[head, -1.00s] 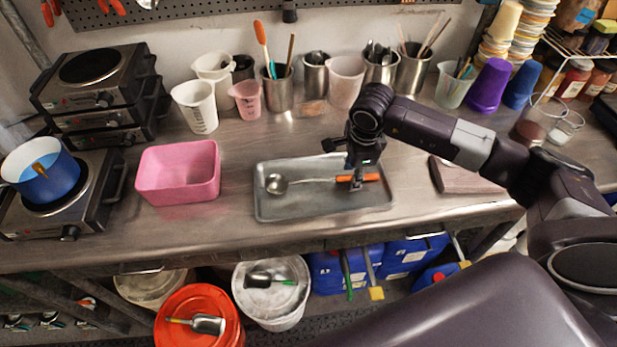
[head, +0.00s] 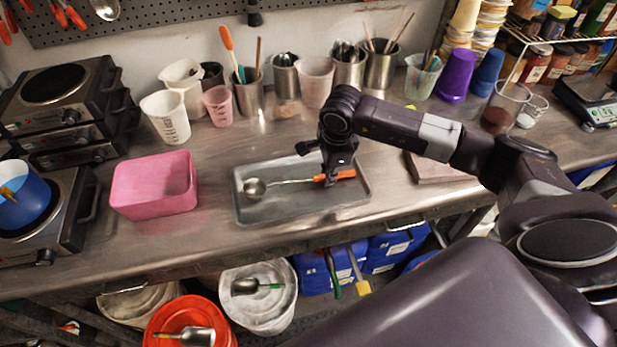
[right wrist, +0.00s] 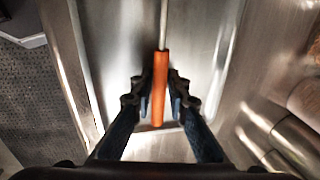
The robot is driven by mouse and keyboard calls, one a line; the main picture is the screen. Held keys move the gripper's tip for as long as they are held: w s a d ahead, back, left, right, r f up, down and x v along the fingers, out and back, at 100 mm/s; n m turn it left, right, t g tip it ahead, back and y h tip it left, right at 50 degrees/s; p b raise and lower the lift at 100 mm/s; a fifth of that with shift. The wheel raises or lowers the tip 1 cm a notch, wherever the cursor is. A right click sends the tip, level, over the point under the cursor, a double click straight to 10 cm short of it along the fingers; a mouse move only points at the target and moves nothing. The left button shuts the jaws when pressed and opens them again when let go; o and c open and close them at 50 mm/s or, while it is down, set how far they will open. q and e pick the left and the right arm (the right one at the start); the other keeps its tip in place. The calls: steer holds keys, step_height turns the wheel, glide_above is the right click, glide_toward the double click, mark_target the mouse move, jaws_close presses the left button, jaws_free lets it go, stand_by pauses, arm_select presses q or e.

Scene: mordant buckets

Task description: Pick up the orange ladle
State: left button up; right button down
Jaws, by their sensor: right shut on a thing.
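The orange ladle (head: 292,181) has a metal bowl and shaft and an orange handle. Its bowl is at the left end, over the grey metal tray (head: 247,214). My right gripper (head: 332,181) is at the orange handle, shut on it from above. In the right wrist view the handle (right wrist: 160,90) runs between the two fingers of the right gripper (right wrist: 160,92). I cannot tell whether the ladle is clear of the tray floor. My left gripper is not in view.
A pink bin (head: 154,184) stands left of the tray. Cups and metal utensil pots (head: 249,101) line the back of the table. Hot plates (head: 62,108) and a blue pot (head: 24,195) are at the far left. A brown block (head: 435,169) lies right of the tray.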

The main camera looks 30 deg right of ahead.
steer(key=shift+w+r, duration=0.1)
steer(key=shift+r, duration=0.45)
step_height(320, 180, up, 19)
steer(key=b, duration=0.4)
steer(key=shift+b, duration=0.3)
